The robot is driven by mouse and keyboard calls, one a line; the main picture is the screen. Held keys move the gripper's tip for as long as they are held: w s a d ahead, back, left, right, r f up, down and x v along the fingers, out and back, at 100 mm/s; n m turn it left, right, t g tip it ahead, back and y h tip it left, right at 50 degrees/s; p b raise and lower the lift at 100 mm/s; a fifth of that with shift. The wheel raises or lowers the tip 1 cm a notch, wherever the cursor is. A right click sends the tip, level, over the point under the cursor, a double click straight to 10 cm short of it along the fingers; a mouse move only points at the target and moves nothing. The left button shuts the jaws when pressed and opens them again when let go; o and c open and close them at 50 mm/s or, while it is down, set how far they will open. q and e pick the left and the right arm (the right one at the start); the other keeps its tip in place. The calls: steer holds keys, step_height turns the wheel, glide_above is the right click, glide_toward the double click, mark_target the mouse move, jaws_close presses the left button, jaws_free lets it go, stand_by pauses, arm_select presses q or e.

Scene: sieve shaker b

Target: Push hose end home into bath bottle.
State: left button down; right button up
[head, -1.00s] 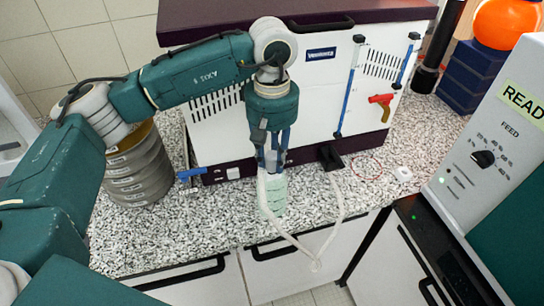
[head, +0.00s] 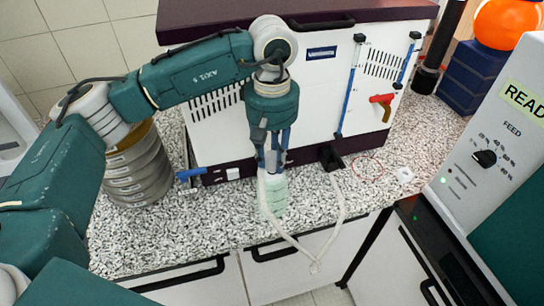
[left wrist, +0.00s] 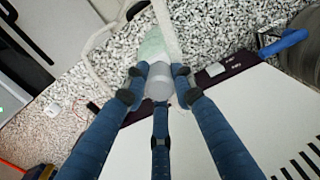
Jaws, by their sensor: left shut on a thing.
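The bath bottle (head: 275,198), pale green and translucent, stands on the speckled counter below my left gripper (head: 272,168). In the left wrist view the bottle (left wrist: 152,45) shows just beyond the fingertips. My left gripper (left wrist: 155,88) points down and is shut on a whitish round piece (left wrist: 158,86), which looks like the hose end, at the bottle's top. The fingers hide how deep it sits. The white hose (head: 293,242) runs down from the gripper beside the bottle, loops over the counter's front edge and rises towards the machine. My right gripper is not in view.
The white machine (head: 300,130) with a dark base stands close behind the bottle. A stack of sieves (head: 138,172) is at the left, with a blue handle (head: 190,173) nearby. A grey feed control box (head: 490,140) stands at the right. The counter (head: 210,220) left of the bottle is clear.

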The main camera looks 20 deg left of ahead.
mark_target(272, 154)
arm_select(q)
steer(key=shift+f, duration=0.3)
steer(key=c, duration=1.4)
jaws_free()
steer(key=shift+o, duration=0.2)
step_height(272, 154, up, 12)
